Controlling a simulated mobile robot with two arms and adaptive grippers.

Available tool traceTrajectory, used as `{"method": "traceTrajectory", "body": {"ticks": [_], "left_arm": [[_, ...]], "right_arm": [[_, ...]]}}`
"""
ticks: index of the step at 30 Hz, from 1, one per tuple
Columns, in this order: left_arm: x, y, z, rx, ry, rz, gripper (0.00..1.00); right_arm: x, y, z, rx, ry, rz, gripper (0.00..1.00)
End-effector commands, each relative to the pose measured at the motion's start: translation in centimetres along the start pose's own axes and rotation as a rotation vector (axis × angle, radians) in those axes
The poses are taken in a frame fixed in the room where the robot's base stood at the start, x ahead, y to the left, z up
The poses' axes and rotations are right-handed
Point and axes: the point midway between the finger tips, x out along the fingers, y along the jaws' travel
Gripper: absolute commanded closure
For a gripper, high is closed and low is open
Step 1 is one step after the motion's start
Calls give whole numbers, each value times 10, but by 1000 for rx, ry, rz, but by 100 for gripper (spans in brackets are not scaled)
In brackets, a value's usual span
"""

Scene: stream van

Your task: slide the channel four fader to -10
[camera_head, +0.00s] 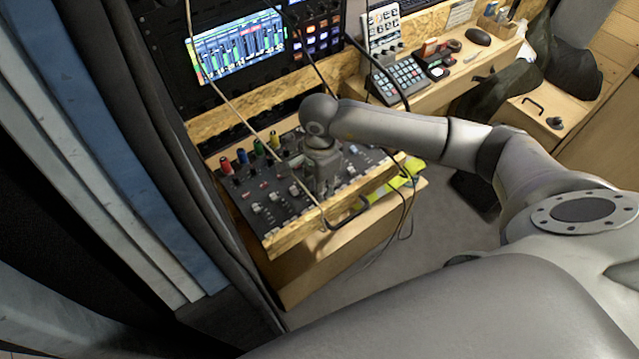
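The mixer panel (240,188) is a dark slanted board in a wooden frame, with rows of small knobs and pale fader caps (272,196). Red (225,166), blue (242,157), green (258,147) and yellow (274,141) knobs or plugs stand along its back left. My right gripper (322,190) points down over the middle of the panel, close to the faders. My own wrist and the steep angle hide its fingertips, so I cannot tell whether it is open or touches a fader. Channel labels and the -10 mark are too small to read. My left gripper is out of view.
Thin cables hang across the panel from above. A lit screen (238,50) stands behind. A keypad device (399,80) and mouse (477,36) are on the wooden desk. Dark curtains (190,180) close off the left.

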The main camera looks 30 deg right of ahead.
Motion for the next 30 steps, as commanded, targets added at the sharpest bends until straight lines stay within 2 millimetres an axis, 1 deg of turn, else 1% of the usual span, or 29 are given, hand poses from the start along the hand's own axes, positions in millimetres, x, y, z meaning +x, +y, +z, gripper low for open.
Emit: {"method": "traceTrajectory", "body": {"ticks": [8,11,15,19,29,30], "left_arm": [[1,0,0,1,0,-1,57],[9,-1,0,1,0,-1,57],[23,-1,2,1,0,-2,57],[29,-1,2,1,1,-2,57],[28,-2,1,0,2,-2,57],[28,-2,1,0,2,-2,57]], "right_arm": [[0,-1,0,0,0,0,100],[2,-9,0,1,1,-4,100],[3,-26,0,1,0,-6,100],[1,-35,-1,2,2,-5,100],[-1,-37,-1,1,2,-2,100],[-1,-37,-1,1,2,-2,79]]}}
